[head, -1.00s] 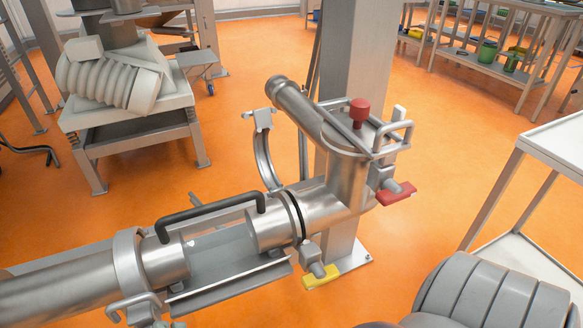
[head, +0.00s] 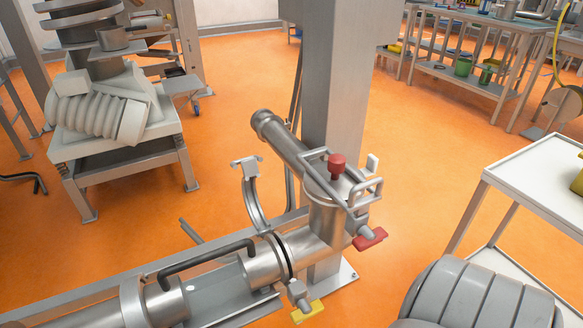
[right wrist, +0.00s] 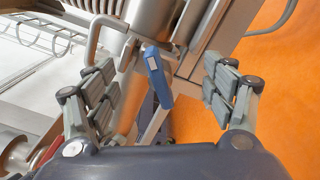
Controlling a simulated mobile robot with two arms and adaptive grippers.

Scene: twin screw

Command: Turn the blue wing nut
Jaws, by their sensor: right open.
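The blue wing nut (right wrist: 160,78) shows in the right wrist view as a blue block near the middle, close to a steel pipe fitting. My right gripper (right wrist: 157,72) is open, with one grey padded finger to the left of the blue wing nut and one to the right. A gap shows on each side, and the fingers look apart from it. In the head view the pipe assembly (head: 328,222) carries a red wing nut (head: 370,238) and a yellow wing nut (head: 308,311). I cannot make out the blue one there. My left gripper is in neither view.
A grey column (head: 342,80) stands right behind the pipe assembly. An open hinged clamp (head: 252,195) sticks up beside the pipe. A white cart (head: 535,178) stands at the right. Orange floor (head: 430,160) is clear between them.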

